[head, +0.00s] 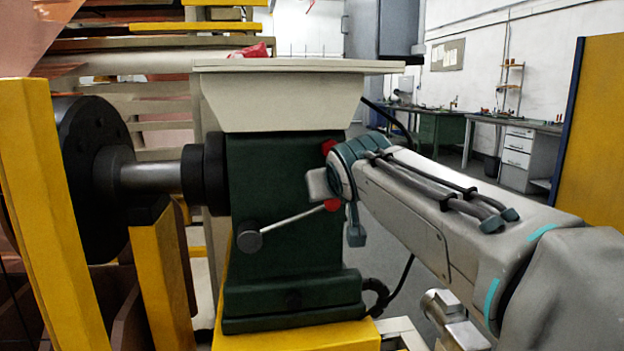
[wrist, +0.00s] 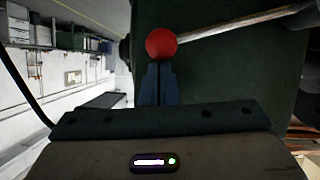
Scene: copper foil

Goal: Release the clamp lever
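The clamp lever is a thin metal rod (head: 290,221) running from a round grey hub (head: 250,240) on the dark green machine post (head: 285,170) up to a red ball knob (head: 332,205). In the wrist view the red knob (wrist: 161,44) sits right at the tips of my gripper (wrist: 158,66), with the rod (wrist: 240,25) leading off to the upper right. The two dark fingers are together with only a thin line between them, and the knob is not between them. I cannot tell whether the tips touch it. In the head view my arm partly hides this area.
A second red knob (head: 328,147) shows higher on the post beside my wrist. A wide beige tabletop (head: 300,66) overhangs the post. Yellow frames (head: 50,200) and a dark wheel (head: 90,150) stand at left. Benches (head: 530,125) are far right; a black cable (head: 402,275) hangs below my arm.

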